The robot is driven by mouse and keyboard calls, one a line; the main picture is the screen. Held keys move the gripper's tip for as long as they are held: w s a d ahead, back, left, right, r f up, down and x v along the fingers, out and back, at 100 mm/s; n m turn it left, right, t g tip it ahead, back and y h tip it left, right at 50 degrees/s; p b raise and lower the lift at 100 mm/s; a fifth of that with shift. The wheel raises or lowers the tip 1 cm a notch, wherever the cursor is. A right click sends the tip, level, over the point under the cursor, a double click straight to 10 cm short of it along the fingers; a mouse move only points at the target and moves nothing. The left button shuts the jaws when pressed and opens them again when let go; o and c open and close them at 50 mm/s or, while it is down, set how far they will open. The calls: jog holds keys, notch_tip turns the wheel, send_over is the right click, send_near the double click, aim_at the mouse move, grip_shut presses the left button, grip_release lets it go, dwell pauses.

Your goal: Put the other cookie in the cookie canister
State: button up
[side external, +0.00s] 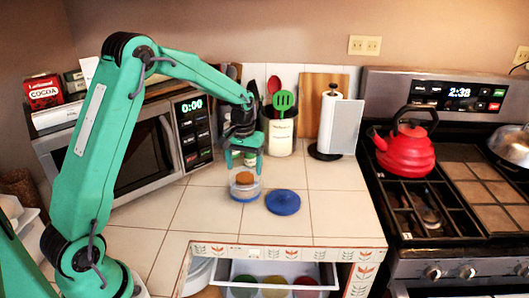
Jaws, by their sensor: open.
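The cookie canister (245,192) is a small clear round container with a bluish base, standing on the tiled counter. A brown cookie (245,178) shows at its upper part, just below my gripper; I cannot tell whether it rests inside or at the rim. My gripper (245,167) is open and points down right over the canister, its green fingers on either side above the cookie. A round blue lid (283,202) lies flat on the counter, right of the canister. A second cookie is not clearly visible.
A microwave (130,150) stands at the left. Behind are a utensil crock (281,138) and a paper towel holder (338,128). A red kettle (405,150) sits on the stove at right. An open drawer (270,272) with coloured bowls is below the counter's front edge. Tiles around the lid are clear.

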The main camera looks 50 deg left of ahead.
notch_tip(320, 180, up, 7)
jog(key=shift+r, duration=0.15)
dwell(0.4)
dwell(0.6)
jog(key=s+d+r+m+t, duration=0.3)
jog(key=s+d+r, duration=0.5)
jog(key=s+r, duration=0.3)
jog(key=s+d+f+m+t, duration=0.2)
jog(key=s+d+m, duration=0.1)
jog(key=s, duration=1.1)
jog(key=shift+d+t, duration=0.3)
jog(key=shift+d, duration=0.2)
